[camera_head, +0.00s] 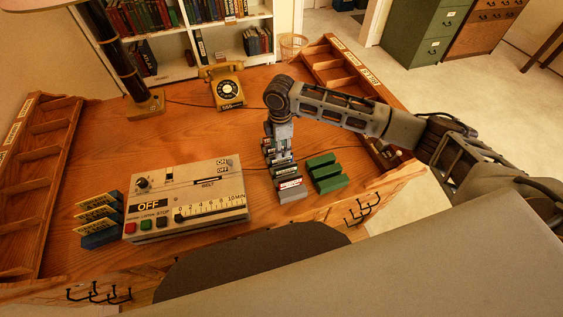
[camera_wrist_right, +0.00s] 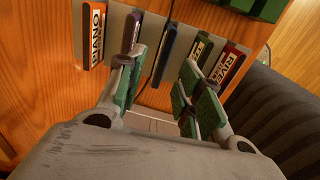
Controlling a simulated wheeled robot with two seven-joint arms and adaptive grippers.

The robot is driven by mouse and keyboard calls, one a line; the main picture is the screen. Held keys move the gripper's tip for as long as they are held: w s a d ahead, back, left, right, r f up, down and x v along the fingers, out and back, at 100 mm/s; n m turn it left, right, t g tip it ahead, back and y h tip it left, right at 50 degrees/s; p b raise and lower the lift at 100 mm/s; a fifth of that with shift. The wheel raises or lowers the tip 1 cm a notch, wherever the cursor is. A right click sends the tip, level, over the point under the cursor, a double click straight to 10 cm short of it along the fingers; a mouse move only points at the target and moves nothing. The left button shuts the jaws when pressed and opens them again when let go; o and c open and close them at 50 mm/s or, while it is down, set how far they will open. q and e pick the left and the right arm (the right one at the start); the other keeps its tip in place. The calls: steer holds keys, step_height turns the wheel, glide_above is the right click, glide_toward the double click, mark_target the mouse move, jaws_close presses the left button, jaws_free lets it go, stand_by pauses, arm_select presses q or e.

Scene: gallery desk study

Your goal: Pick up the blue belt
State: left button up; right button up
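In the right wrist view several coloured cartridge-like pieces stand in a row in a grey rack (camera_wrist_right: 120,22). In the head view my right gripper (camera_head: 279,150) points down over the rack (camera_head: 292,194), hiding part of the row; I cannot single out the blue piece there. My left gripper is not in view.
A beige machine (camera_head: 187,198) marked BELT and OFF stands left of the rack. Left of it is a blue holder (camera_head: 100,239) with yellow-labelled pieces. A green rack (camera_head: 327,172) sits just right. A yellow telephone (camera_head: 227,92) stands behind. The left-middle desktop is clear.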

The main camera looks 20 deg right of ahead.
mark_target(282, 162)
steer(key=shift+f, duration=0.35)
steer(key=shift+s+d+f+p, duration=0.1)
steer(key=shift+f+p, duration=0.05)
steer(key=shift+f, duration=1.1)
steer(key=shift+s+d+f+p, duration=0.1)
steer(key=shift+f+p, duration=0.05)
steer(key=shift+f, duration=1.1)
jaws_close()
